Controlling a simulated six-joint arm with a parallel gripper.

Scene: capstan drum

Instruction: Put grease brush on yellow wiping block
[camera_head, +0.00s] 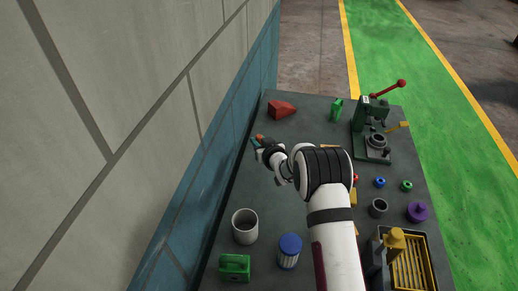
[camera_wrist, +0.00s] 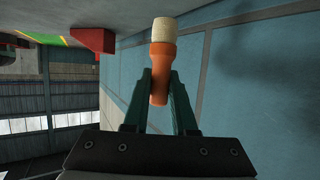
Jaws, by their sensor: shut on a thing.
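The grease brush (camera_wrist: 162,55) has an orange handle and a cream bristle end. My gripper (camera_wrist: 160,85) is shut on its handle in the wrist view, with the bristles pointing away from the jaws. In the head view my gripper (camera_head: 256,143) is over the left edge of the dark table, and a bit of the orange brush (camera_head: 260,137) shows at its tip. Yellow patches show beside my arm, one above it (camera_head: 328,147) and one to its right (camera_head: 353,197). My arm covers much of both, so I cannot tell which is the yellow wiping block.
A red wedge (camera_head: 282,110), green object (camera_head: 336,110) and green press (camera_head: 370,130) stand at the back. A grey cup (camera_head: 245,226), blue-lidded jar (camera_head: 289,250) and green box (camera_head: 234,267) are in front. A yellow tray (camera_head: 411,266) is front right. The wall (camera_head: 180,120) is close on the left.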

